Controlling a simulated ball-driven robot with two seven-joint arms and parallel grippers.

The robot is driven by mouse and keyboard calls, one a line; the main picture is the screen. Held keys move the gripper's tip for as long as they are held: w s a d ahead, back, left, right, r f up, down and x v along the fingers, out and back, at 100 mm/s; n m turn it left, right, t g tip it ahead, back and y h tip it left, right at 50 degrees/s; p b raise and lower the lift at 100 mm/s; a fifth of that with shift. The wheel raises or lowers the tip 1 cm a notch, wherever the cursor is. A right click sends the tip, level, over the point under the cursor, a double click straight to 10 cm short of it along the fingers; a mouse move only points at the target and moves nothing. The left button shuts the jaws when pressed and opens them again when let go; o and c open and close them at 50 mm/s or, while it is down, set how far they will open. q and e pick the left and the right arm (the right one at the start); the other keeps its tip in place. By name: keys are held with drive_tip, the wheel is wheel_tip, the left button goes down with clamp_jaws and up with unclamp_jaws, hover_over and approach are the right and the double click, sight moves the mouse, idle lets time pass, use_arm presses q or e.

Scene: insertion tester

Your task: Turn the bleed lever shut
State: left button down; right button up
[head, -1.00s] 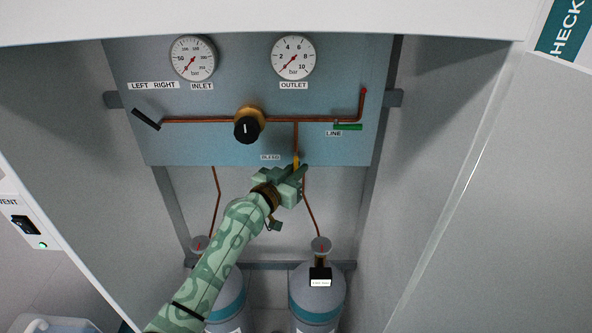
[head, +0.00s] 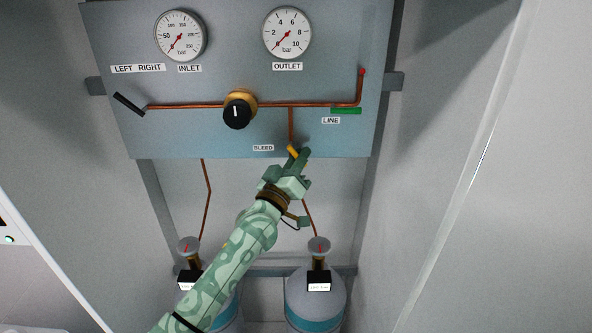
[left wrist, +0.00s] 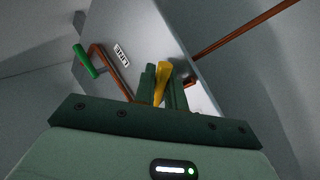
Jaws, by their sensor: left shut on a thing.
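The bleed lever (head: 292,150) is yellow and sits at the lower end of a short copper branch, right of the BLEED label (head: 263,148). My left gripper (head: 300,160) reaches up to it from below and is shut on it. In the left wrist view the yellow lever (left wrist: 161,82) stands between the two dark green fingers (left wrist: 160,90). The fingers hide part of the lever in the head view. My right gripper is in neither view.
The blue panel carries an inlet gauge (head: 180,36), an outlet gauge (head: 287,33), a black regulator knob (head: 237,113), a black lever (head: 129,104) and a green line lever (head: 346,111). Gas cylinders (head: 315,298) stand below. Cabinet walls close both sides.

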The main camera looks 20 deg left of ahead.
use_arm(q)
drive_tip(key=n+y+b, duration=0.1)
drive_tip(key=n, duration=0.1)
drive_tip(key=n+t+y, duration=0.1)
drive_tip(key=shift+w+d+r+n+t+b, duration=0.1)
drive_tip(key=shift+d+n+t+b, duration=0.2)
drive_tip(key=shift+n+b, duration=0.1)
drive_tip(key=n+y, duration=0.1)
drive_tip(key=n, duration=0.1)
drive_tip(key=n+t+y+b, duration=0.1)
drive_tip(key=n, duration=0.1)
drive_tip(key=r+n+y, duration=0.1)
drive_tip(key=shift+d+n+y+b, duration=0.25)
drive_tip(key=shift+n+y+b, duration=0.05)
drive_tip(key=shift+n+y, duration=0.1)
drive_tip(key=shift+w+r+n+y+b, duration=0.1)
drive_tip(key=shift+r+n+y+b, duration=0.15)
drive_tip(key=shift+n+y, duration=0.9)
drive_tip(key=shift+s+r+n+y+b, duration=0.15)
drive_tip(key=shift+n+y+b, duration=0.15)
drive_tip(key=shift+n+y, duration=0.85)
drive_tip(key=shift+w+r+n+y+b, duration=0.2)
drive_tip(key=shift+n+y, duration=0.5)
drive_tip(key=shift+n, duration=1.2)
drive_tip(key=c, duration=1.8)
unclamp_jaws()
